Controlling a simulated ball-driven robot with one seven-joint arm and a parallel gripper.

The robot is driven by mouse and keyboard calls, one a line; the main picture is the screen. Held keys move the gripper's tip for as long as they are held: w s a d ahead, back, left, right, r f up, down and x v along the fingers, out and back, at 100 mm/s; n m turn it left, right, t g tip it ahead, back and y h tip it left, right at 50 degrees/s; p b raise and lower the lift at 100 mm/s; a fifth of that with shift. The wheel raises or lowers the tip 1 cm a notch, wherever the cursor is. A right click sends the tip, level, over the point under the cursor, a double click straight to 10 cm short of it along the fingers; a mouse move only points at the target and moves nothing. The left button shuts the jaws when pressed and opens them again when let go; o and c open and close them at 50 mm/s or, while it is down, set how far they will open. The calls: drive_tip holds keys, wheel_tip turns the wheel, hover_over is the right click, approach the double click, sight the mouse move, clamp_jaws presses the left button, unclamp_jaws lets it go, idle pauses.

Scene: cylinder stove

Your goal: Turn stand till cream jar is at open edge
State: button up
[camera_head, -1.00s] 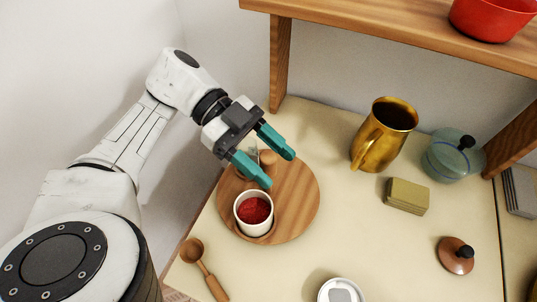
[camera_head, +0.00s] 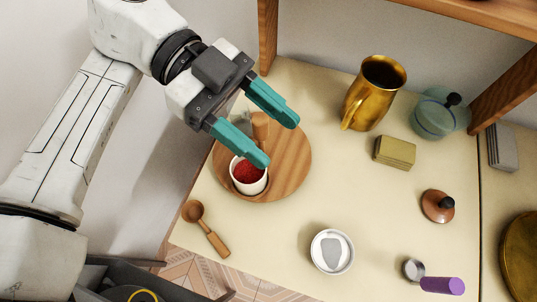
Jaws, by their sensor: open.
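The round wooden stand (camera_head: 291,170) lies flat on the cream counter, below my gripper in the picture. A white cup with red contents (camera_head: 248,177) stands on it near the lower left rim. A small wooden knob or peg (camera_head: 260,124) and a greyish, partly hidden thing stand farther back, behind my fingers. I cannot tell for sure which item is the cream jar. My gripper (camera_head: 279,139) is open, with two teal fingers above the stand. One fingertip overlaps the cup's upper edge in the picture; contact cannot be told. Nothing shows between the fingers.
A wooden spoon (camera_head: 207,229) lies at the counter's left edge. A white round dish (camera_head: 332,251) stands in front. Shelf posts rise behind.

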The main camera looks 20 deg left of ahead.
drive_tip(key=s+d+r, duration=0.2)
drive_tip(key=s+r, duration=0.1)
drive_tip(key=s, duration=0.3)
drive_tip(key=shift+d, duration=0.25)
drive_tip(key=shift+r+p, duration=0.1)
drive_tip(key=shift+p, duration=0.25)
